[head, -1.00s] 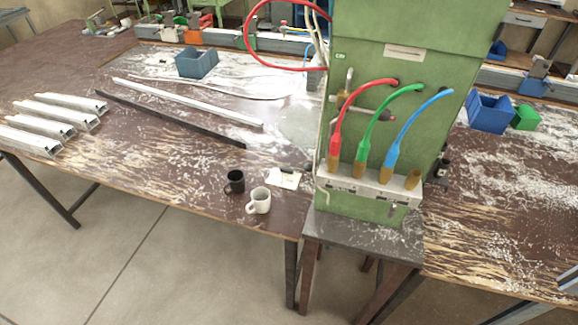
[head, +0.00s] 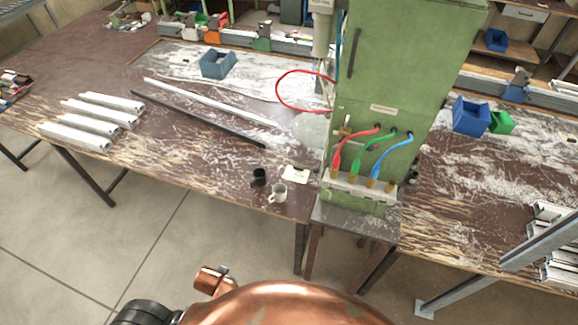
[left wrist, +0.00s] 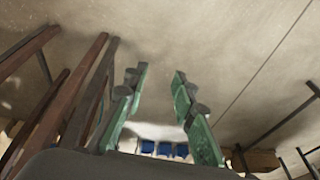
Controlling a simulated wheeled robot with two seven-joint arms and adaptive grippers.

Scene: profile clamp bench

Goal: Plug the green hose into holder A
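The green hose (head: 368,153) curves from the front of the green cabinet (head: 365,115) down to the second brass holder (head: 353,177) from the left on a pale bar (head: 343,187). The red hose (head: 345,146) hangs to its left and the blue hose (head: 385,154) to its right, each at a holder. The rightmost holder (head: 390,187) has no hose. I cannot read which holder is A. My left gripper (left wrist: 160,74) is open and empty in the left wrist view, its green fingers apart over the floor. My right gripper is not in view.
A black mug (head: 259,177) and a white mug (head: 278,193) stand near the bench edge, left of the cabinet. Metal profiles (head: 100,112) lie on the left bench. A grey metal beam (head: 540,243) stands at the right. The floor before the bench is clear.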

